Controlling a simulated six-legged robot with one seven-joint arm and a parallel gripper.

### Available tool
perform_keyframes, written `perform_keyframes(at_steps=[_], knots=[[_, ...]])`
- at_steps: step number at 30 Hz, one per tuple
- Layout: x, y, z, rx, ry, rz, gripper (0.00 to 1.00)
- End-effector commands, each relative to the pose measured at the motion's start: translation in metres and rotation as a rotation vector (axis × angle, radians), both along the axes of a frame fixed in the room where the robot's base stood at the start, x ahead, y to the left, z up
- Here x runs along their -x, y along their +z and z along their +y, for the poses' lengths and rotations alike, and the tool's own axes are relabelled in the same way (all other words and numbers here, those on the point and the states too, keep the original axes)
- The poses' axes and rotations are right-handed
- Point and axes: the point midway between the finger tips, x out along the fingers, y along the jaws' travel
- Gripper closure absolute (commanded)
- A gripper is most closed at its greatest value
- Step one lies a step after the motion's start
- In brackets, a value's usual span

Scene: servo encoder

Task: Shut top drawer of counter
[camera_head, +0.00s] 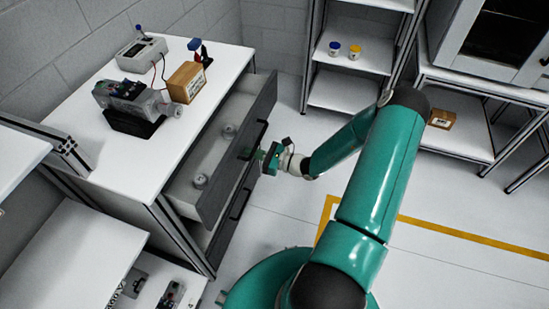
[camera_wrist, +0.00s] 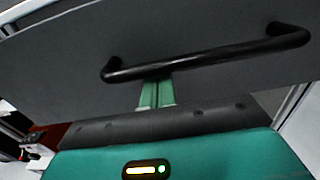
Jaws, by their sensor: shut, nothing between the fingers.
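The counter (camera_head: 185,75) has a white top and stands at the left in the head view. Its top drawer (camera_head: 222,160) is pulled out, with a dark grey front and a pale inside holding small round metal parts (camera_head: 200,181). The drawer's black bar handle (camera_head: 255,140) faces my arm. My gripper (camera_head: 262,156) is at the drawer front by the handle. In the wrist view my green fingers (camera_wrist: 156,92) are shut together, just below the handle (camera_wrist: 210,62), in front of the grey drawer front (camera_wrist: 60,60). I cannot tell whether they touch it.
On the counter are a cardboard box (camera_head: 186,82), a grey device on a black base (camera_head: 132,105), a meter (camera_head: 142,53) and a red-and-blue tool (camera_head: 200,52). A lower drawer with a handle (camera_head: 240,203) is below. The floor (camera_head: 275,215) beside the counter is clear.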

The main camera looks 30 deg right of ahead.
Motion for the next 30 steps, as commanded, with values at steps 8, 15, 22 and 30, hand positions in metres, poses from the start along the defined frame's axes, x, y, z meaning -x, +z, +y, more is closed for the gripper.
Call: perform_keyframes(at_steps=[8, 15, 22, 30], knots=[[-0.054, 0.000, 0.043, -0.001, 0.002, -0.001, 1.00], [-0.081, 0.000, 0.063, 0.000, 0.001, -0.001, 1.00], [-0.091, 0.001, 0.070, 0.000, 0.000, -0.001, 1.00], [-0.094, 0.001, 0.072, 0.000, 0.001, -0.002, 1.00]])
